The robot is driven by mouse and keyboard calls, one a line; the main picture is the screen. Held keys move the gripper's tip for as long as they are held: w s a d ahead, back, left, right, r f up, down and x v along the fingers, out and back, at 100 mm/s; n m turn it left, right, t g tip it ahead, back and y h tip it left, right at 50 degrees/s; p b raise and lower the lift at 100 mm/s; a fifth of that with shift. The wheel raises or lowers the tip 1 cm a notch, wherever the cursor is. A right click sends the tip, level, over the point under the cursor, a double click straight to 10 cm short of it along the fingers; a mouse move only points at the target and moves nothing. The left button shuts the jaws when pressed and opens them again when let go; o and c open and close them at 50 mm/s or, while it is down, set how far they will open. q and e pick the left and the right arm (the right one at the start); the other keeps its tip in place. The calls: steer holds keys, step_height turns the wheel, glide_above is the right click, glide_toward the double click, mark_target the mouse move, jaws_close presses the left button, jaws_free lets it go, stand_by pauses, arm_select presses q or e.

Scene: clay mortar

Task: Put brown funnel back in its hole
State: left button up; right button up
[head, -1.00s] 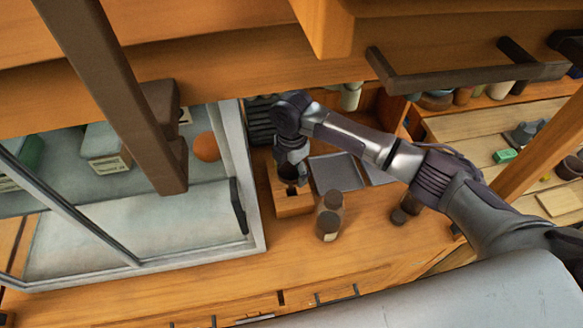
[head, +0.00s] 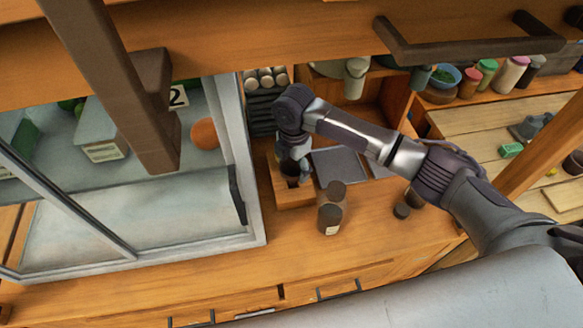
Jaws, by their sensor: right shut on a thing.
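My right gripper (head: 292,166) points down over a wooden block (head: 291,197) on the counter, with a dark slot showing in the block's top. The gripper is shut on a dark brown piece, the brown funnel (head: 290,169), which sits at the top of the block. The funnel is mostly hidden by my fingers, and I cannot tell how deep it is in the hole. My left gripper is not in view.
Two dark jars (head: 329,218) stand just right of the block, close to my gripper. Grey trays (head: 338,170) lie behind them. A glass-walled case (head: 130,210) fills the left. A drawer handle (head: 470,45) juts out above. The front of the wooden counter (head: 310,262) is clear.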

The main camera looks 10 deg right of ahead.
mark_target(304, 195)
steer(key=shift+w+f+p, duration=0.1)
steer(key=shift+f+p, duration=0.1)
steer(key=shift+p, duration=0.15)
stand_by(0.5)
steer(key=shift+f, duration=0.3)
steer(key=shift+f+b, duration=0.5)
steer(key=shift+f, duration=0.2)
steer(key=shift+f, duration=0.4)
stand_by(0.4)
steer(key=shift+f, duration=0.25)
steer(key=o, duration=1.1)
steer(key=shift+o, duration=0.2)
